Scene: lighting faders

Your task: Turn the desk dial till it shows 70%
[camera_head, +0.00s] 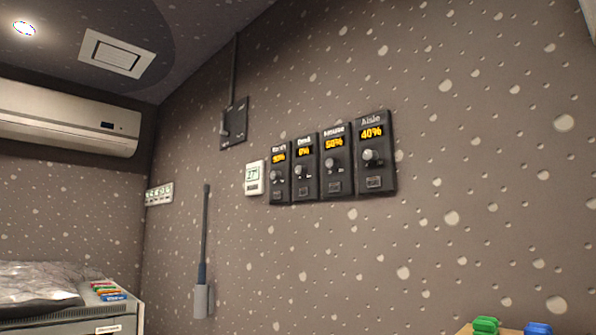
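A row of black dial panels is on the speckled wall, each with an orange readout and a round knob. The second panel from the left appears to be labelled Desk (305,168); its small label is blurred. Its readout (304,152) appears to show 0%. Its knob (300,171) is small and grey. To its right are a panel that seems to read House (336,186) at 50% and Aisle (376,200) at 40%. The leftmost panel (279,189) has a label and number too blurred to read surely. Neither gripper is in view.
A white thermostat (254,178) is left of the panels, with a black lever switch (234,124) above. A grey rod in a holder (203,300) hangs below. A cabinet (85,318) stands lower left. Green (486,325) and blue (537,328) objects are lower right.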

